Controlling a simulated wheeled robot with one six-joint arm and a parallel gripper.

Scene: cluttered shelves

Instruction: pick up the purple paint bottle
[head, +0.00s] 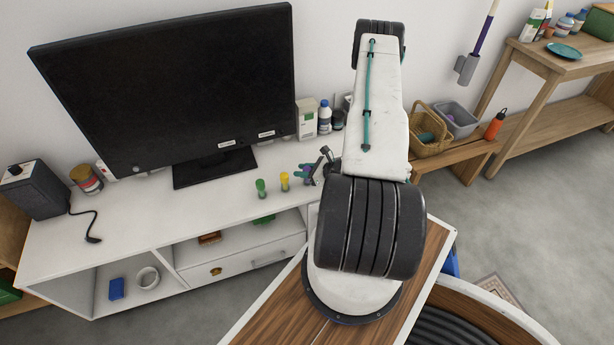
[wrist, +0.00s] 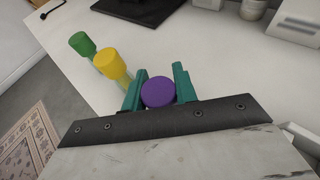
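The purple paint bottle (wrist: 158,92) is between the two teal fingers of my gripper (wrist: 159,85) in the wrist view. Only its round cap shows there. The fingers lie close against it on both sides, with no clear gap. In the head view, the purple bottle (head: 306,170) is a small patch beside my gripper (head: 312,174), above the white desk top. The gripper is partly hidden behind my arm there. I cannot tell whether the bottle still rests on the desk.
A yellow bottle (wrist: 112,65) and a green bottle (wrist: 82,44) stand close to my left finger. The white desk (head: 205,200) holds a monitor (head: 170,85), and a white carton (head: 307,118) and a white bottle (head: 324,117) behind. Baskets (head: 430,140) stand at right.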

